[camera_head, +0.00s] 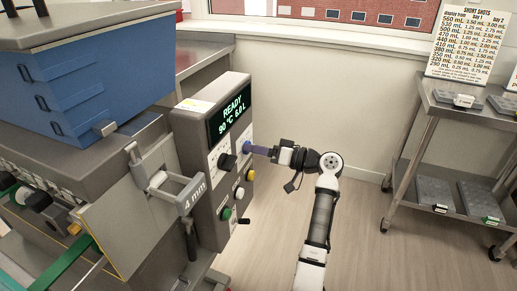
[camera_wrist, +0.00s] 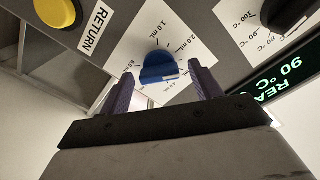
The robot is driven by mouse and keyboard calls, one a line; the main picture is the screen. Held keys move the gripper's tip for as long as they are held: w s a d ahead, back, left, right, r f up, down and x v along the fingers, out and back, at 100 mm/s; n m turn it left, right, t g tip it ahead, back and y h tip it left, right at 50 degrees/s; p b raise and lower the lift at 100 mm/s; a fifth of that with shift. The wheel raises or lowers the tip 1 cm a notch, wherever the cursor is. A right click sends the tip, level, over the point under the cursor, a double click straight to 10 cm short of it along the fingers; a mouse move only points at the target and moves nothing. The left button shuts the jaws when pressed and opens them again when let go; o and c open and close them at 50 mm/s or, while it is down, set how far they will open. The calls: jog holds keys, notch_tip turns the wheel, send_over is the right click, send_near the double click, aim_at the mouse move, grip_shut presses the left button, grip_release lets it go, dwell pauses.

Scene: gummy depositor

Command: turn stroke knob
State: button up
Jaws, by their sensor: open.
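The stroke knob (camera_wrist: 158,66) is a blue knob on a white dial with mL marks; in the wrist view it lies between my fingertips. In the head view the blue knob (camera_head: 247,146) is on the control panel's front, below the display. My gripper (camera_wrist: 160,76) is open, with one purple finger on each side of the knob and a gap showing on both sides. I cannot tell how deep the tips reach. In the head view my gripper (camera_head: 256,150) points left at the knob, and its fingers partly overlap.
The panel also has a black temperature knob (camera_head: 227,162), a yellow RETURN button (camera_wrist: 57,12), a green button (camera_head: 226,213) and a display (camera_head: 230,113) reading READY, 90 °C. A handle marked 4 mm (camera_head: 190,196) is at left. A cart (camera_head: 430,105) with trays stands at right. Floor between is clear.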

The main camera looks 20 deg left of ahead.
jog(key=shift+c, duration=0.4)
jog(key=c, duration=0.9)
jog(key=shift+r+m+p, duration=0.1)
jog(key=shift+m+p, duration=0.2)
jog(key=shift+p, duration=0.1)
jog(key=shift+f+m+p, duration=0.2)
jog(key=shift+m+p, duration=4.65)
jog(key=shift+m, duration=1.65)
jog(key=shift+f+m+p, duration=0.15)
jog(key=shift+m+p, duration=4.65)
jog(key=shift+m, duration=1.7)
